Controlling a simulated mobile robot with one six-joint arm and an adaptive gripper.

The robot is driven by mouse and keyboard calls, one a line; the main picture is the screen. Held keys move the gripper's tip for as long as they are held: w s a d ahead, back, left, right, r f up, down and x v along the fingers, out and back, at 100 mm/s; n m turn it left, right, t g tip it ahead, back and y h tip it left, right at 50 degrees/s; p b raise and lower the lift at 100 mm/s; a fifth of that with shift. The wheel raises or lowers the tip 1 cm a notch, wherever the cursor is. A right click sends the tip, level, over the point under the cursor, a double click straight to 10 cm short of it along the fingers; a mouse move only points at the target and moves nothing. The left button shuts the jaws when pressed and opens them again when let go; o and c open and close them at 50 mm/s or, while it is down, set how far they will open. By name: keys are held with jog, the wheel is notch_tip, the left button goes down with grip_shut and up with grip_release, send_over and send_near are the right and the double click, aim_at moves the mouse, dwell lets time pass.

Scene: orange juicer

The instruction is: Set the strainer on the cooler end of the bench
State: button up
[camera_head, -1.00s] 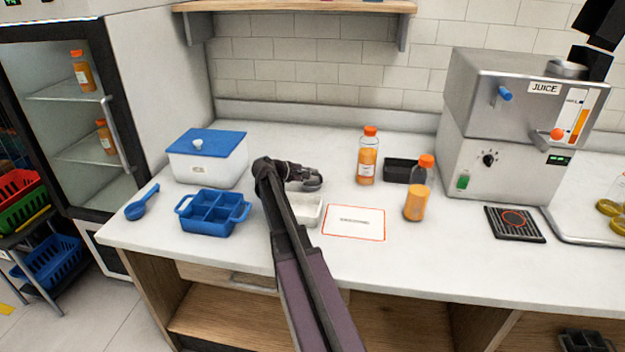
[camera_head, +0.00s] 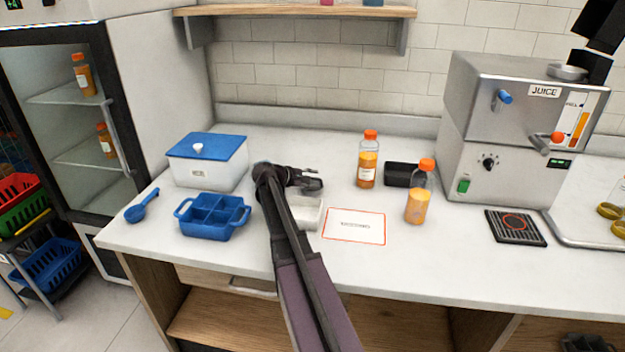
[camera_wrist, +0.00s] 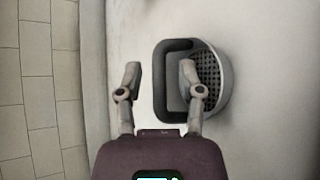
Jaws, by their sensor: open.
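The strainer (camera_wrist: 219,84) is a grey rounded bowl with a dark perforated bottom and a dark loop handle (camera_wrist: 161,80). It rests on the bench in the wrist view. In the wrist view my gripper (camera_wrist: 160,67) is open, one finger on each side of the handle's left bar, the right finger overlapping the loop opening. I cannot tell whether they touch. In the head view my gripper (camera_head: 314,181) is over the bench; a pale item (camera_head: 308,214), apparently the strainer, is partly hidden by my arm. The white cooler (camera_head: 208,172) with a blue lid stands at the bench's left end.
A blue divided tray (camera_head: 211,216) and blue scoop (camera_head: 142,206) sit near the cooler. Two juice bottles (camera_head: 368,160) (camera_head: 419,193), a black container (camera_head: 400,174) and a red-bordered card (camera_head: 354,226) lie right of my arm. The juicer (camera_head: 510,130) stands further right.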

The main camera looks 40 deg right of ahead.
jog(key=shift+r, duration=0.15)
jog(key=shift+a+r, duration=0.1)
jog(key=shift+a+r+p, duration=0.2)
jog(key=shift+a+p, duration=0.15)
jog(key=shift+p, duration=0.05)
jog(key=p+v, duration=0.4)
jog(key=v, duration=0.7)
